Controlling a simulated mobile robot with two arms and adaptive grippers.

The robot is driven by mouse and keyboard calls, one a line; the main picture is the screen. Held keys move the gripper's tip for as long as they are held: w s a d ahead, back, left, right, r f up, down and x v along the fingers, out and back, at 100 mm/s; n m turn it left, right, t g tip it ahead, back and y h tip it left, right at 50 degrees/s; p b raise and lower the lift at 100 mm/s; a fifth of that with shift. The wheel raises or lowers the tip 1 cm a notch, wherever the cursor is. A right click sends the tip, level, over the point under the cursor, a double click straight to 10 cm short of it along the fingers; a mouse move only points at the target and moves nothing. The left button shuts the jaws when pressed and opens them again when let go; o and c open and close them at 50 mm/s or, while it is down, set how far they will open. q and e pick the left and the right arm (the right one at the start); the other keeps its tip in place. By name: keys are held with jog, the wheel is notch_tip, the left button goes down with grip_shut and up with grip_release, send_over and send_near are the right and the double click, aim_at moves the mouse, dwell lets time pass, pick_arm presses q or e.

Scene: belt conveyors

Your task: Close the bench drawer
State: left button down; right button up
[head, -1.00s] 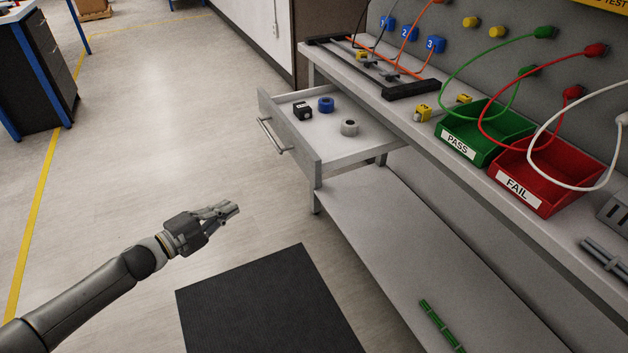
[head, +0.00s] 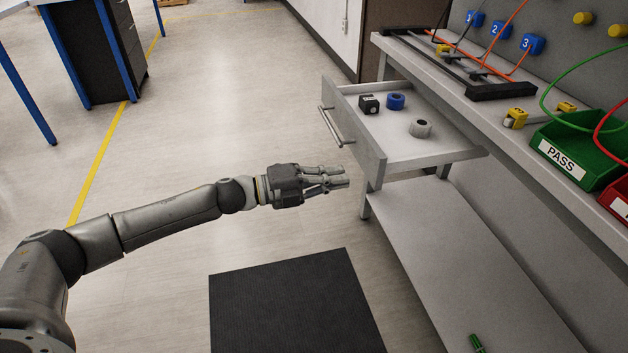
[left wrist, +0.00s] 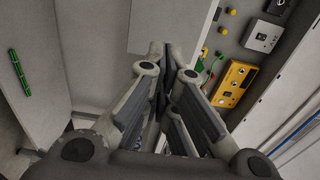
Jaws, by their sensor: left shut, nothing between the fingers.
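The bench drawer (head: 371,139) stands pulled out from the bench's left end in the head view, with a bar handle (head: 330,126) on its front. Inside it lie a black block (head: 369,104), a blue ring (head: 396,102) and a grey ring (head: 420,129). My left gripper (head: 342,177) is shut and empty. In the picture it shows just below the drawer's near front corner, with a small gap between them. Its fingers also show in the left wrist view (left wrist: 168,75). My right gripper is not in view.
The bench top (head: 400,45) carries a black rack, yellow blocks, a green PASS bin (head: 571,160) and a red bin (head: 618,205). A lower shelf (head: 455,250) runs below. A dark mat (head: 290,300) lies on the floor. The floor left of the drawer is clear.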

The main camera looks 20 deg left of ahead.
aim_at(373, 171)
pick_arm(q)
jog(key=x, duration=0.4)
jog(key=shift+w+d, duration=0.25)
jog(key=shift+d, duration=0.05)
jog(key=shift+w+d, duration=0.35)
jog(key=shift+d, duration=0.2)
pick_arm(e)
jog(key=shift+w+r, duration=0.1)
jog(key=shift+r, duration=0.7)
pick_arm(q)
jog(key=shift+w+d, duration=0.1)
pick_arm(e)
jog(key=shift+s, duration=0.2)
